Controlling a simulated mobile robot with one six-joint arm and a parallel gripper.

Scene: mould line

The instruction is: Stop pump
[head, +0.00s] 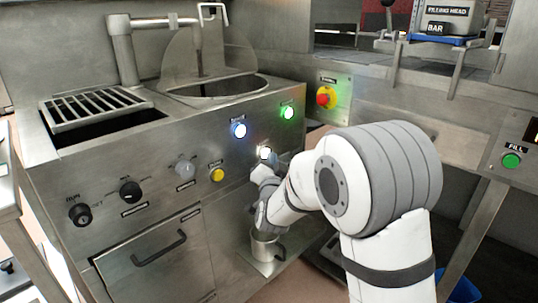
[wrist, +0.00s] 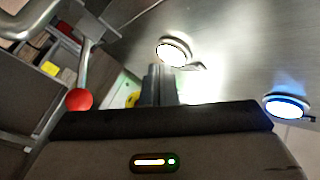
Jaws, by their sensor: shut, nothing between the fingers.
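The grey metal control panel (head: 150,178) carries several lit buttons. A white-lit button (head: 264,152) glows beside my gripper (head: 266,171), with a blue-lit button (head: 238,130) up and left of it and a green-lit button (head: 287,113) up and right. I cannot read which control belongs to the pump. In the wrist view my gripper (wrist: 161,70) is shut and empty, its tips close to the white-lit button (wrist: 173,52); I cannot tell whether they touch. The blue-lit button (wrist: 287,106) is at the right there.
A yellow button (head: 217,174), black knobs (head: 130,189) and a grey knob (head: 184,168) are on the panel. A red emergency button (head: 325,97) sits right of it. A red ball (wrist: 79,99) on a rod shows in the wrist view. A green FILL button (head: 511,160) is far right.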

